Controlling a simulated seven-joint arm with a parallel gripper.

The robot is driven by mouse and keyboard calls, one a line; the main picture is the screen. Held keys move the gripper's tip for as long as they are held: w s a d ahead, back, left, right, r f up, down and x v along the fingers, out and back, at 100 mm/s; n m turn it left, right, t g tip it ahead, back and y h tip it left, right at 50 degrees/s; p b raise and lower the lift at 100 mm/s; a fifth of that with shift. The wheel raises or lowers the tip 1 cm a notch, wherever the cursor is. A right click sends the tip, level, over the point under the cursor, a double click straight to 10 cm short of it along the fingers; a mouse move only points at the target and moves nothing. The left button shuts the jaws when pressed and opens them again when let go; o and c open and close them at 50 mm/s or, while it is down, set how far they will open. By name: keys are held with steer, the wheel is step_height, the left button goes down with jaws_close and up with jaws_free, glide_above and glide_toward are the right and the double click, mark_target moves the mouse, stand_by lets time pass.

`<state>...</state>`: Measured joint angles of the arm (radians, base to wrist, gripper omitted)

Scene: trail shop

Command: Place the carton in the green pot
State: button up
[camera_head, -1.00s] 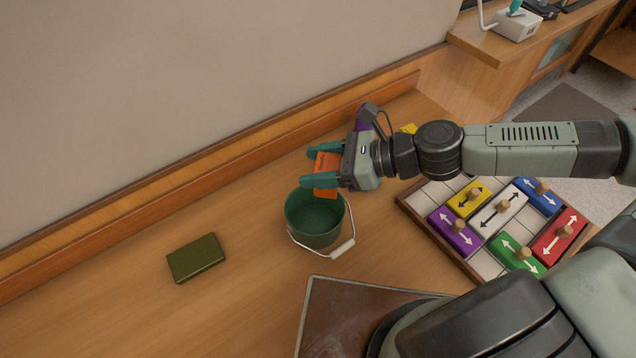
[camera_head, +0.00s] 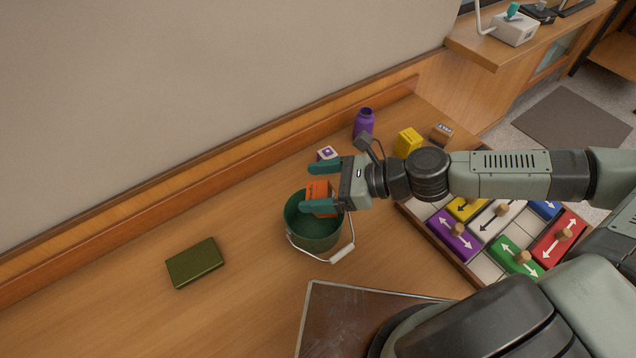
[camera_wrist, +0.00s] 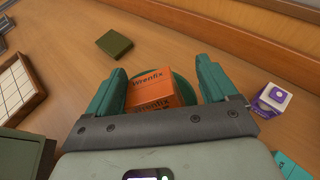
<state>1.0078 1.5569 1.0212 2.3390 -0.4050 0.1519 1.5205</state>
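The orange carton (camera_head: 319,194), lettered "Wrenfix", is at the mouth of the green pot (camera_head: 312,234), partly between my gripper's teal fingers. In the wrist view the carton (camera_wrist: 152,92) shows a clear gap to the right finger and lies close to the left one. My gripper (camera_head: 318,188) is open, over the pot's back right rim. The pot stands upright on the wooden counter, its wire handle hanging to the front right. In the wrist view the pot (camera_wrist: 187,88) shows behind the carton. Whether the carton touches the pot is hidden.
A dark green box (camera_head: 195,262) lies left of the pot. A white-and-purple box (camera_head: 326,154), a purple bottle (camera_head: 364,123), a yellow box (camera_head: 408,142) and a brown box (camera_head: 441,133) stand behind. A sliding-block board (camera_head: 480,262) is at right, a brown-topped tray (camera_head: 345,312) in front.

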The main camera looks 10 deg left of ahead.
steer(key=shift+r, duration=0.15)
steer(key=shift+d+r, duration=0.15)
steer(key=shift+d, duration=0.15)
steer(key=v, duration=1.1)
steer(key=shift+d, duration=0.2)
